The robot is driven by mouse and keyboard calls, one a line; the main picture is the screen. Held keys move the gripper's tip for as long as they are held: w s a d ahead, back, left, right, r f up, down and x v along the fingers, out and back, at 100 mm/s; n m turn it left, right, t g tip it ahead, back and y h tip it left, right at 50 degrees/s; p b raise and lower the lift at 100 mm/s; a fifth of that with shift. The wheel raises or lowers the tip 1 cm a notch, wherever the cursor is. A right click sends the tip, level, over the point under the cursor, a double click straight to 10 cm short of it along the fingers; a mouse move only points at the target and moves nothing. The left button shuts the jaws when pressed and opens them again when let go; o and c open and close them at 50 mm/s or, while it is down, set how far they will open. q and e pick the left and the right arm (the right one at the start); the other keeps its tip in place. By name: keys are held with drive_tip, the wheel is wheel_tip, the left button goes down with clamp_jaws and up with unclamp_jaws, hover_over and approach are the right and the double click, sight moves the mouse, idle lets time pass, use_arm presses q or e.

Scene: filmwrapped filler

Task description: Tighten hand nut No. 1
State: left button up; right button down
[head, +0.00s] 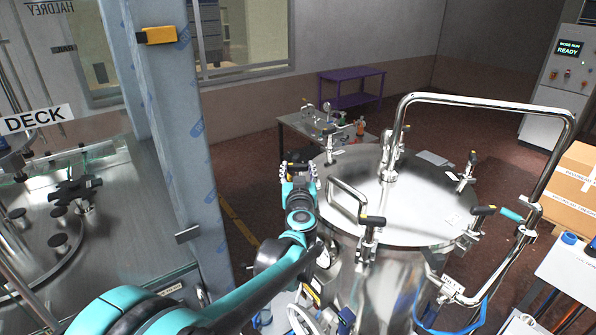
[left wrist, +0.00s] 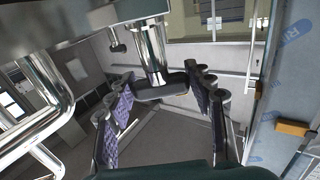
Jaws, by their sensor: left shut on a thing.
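The steel vessel's round lid (head: 385,205) has several hand nuts around its rim, each with a dark cross handle. My left gripper (head: 300,168) is at the lid's left edge, its fingers upward. In the left wrist view the fingers (left wrist: 160,98) stand either side of a hand nut (left wrist: 162,88) with a dark handle on a steel stem. The gripper is shut on this nut; it is mostly hidden in the head view. Another hand nut (head: 372,221) stands at the front rim, one (head: 467,168) at the right. No nut number is readable. My right gripper is not in view.
A bent chrome pipe (head: 490,103) rises over the lid, and a lid handle (head: 347,196) stands near my left gripper. A film-wrapped post (head: 165,110) and the filler deck (head: 110,240) are at left. A small steel table (head: 300,122) stands behind; a carton (head: 572,190) is at right.

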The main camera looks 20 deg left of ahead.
use_arm(q)
drive_tip(key=shift+m+t+h+b, duration=0.4)
drive_tip(key=shift+m+h, duration=0.8)
drive_tip(key=shift+h, duration=0.7)
drive_tip(key=shift+m+h, duration=0.3)
drive_tip(key=shift+h, duration=0.1)
drive_tip(key=shift+a+m+h+b, duration=0.1)
drive_tip(key=shift+m+h+b, duration=0.2)
drive_tip(key=shift+m+h, duration=0.35)
drive_tip(key=m+h, duration=0.1)
drive_tip(key=h, duration=0.2)
drive_tip(key=shift+a+b, duration=0.1)
drive_tip(key=shift+b, duration=0.3)
drive_tip(key=m+h, duration=0.1)
drive_tip(key=h, duration=0.1)
drive_tip(key=m+g+h+b, duration=0.1)
drive_tip(key=m+h, duration=0.1)
drive_tip(key=shift+w+g, duration=0.1)
drive_tip(key=shift+g, duration=0.2)
drive_tip(key=m+g+h, duration=0.3)
drive_tip(key=h, duration=0.1)
drive_tip(key=shift+m+h+b, duration=0.25)
drive_tip(key=shift+h+b, duration=0.1)
drive_tip(key=shift+b, duration=0.05)
drive_tip(key=shift+m+g+h, duration=1.5)
drive_tip(key=shift+g, duration=0.2)
